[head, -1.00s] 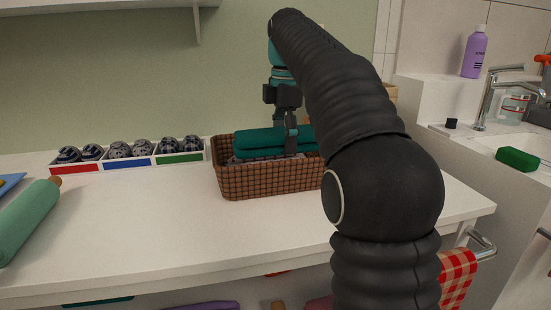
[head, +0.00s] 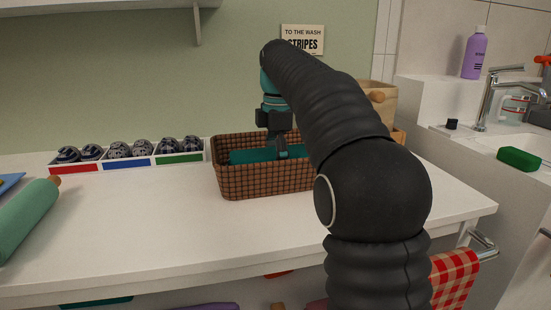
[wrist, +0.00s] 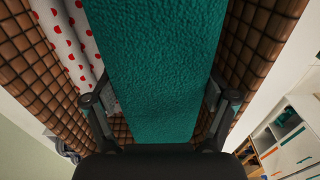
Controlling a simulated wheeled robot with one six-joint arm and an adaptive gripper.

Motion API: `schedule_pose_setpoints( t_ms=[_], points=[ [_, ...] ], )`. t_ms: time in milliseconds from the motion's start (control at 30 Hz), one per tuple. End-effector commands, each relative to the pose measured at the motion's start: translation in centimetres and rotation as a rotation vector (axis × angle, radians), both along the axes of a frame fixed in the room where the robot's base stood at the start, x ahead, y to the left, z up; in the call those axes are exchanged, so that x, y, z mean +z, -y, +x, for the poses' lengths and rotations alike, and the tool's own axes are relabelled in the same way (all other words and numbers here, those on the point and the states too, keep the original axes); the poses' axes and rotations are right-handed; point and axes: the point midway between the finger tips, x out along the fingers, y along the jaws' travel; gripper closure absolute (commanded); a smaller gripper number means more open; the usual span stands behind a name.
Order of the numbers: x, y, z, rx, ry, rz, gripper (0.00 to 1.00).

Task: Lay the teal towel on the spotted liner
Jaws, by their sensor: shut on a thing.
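The teal towel (head: 250,156) is down inside the brown checked basket (head: 262,184) on the white counter. My gripper (head: 283,152) is shut on the towel from above, with its fingers reaching below the basket's rim. In the wrist view the towel (wrist: 155,60) runs lengthwise between the two fingers. White cloth with red spots (wrist: 68,40), seemingly the spotted liner, shows beside the towel at the left, within the basket's walls (wrist: 30,50). The towel's underside is hidden, so I cannot tell what it touches.
A divided tray (head: 128,160) of dark rolled items stands left of the basket. A green roll (head: 28,222) lies at the far left.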

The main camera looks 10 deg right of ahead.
Motion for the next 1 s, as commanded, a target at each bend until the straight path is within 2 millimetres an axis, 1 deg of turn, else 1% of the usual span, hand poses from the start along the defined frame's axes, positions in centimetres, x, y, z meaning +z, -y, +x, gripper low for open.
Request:
schedule_pose_setpoints(
  t_ms=[300, 467, 500, 533, 567, 867, 1000],
  points=[
    [-0.89, 0.01, -0.01, 0.0, 0.0, 0.0, 0.39],
    [-1.03, 0.0, 0.0, 0.0, 0.001, 0.0, 0.39],
    [-1.05, 0.0, 0.0, 0.0, 0.0, 0.0, 0.11],
    [-1.05, 0.0, 0.0, 0.0, 0.0, 0.0, 0.04],
    [-1.05, 0.0, 0.0, 0.0, 0.0, 0.0, 0.0],
    [-1.03, 0.0, 0.0, 0.0, 0.0, 0.0, 0.0],
    [-0.35, 0.0, 0.0, 0.0, 0.0, 0.0, 0.0]
  ],
)
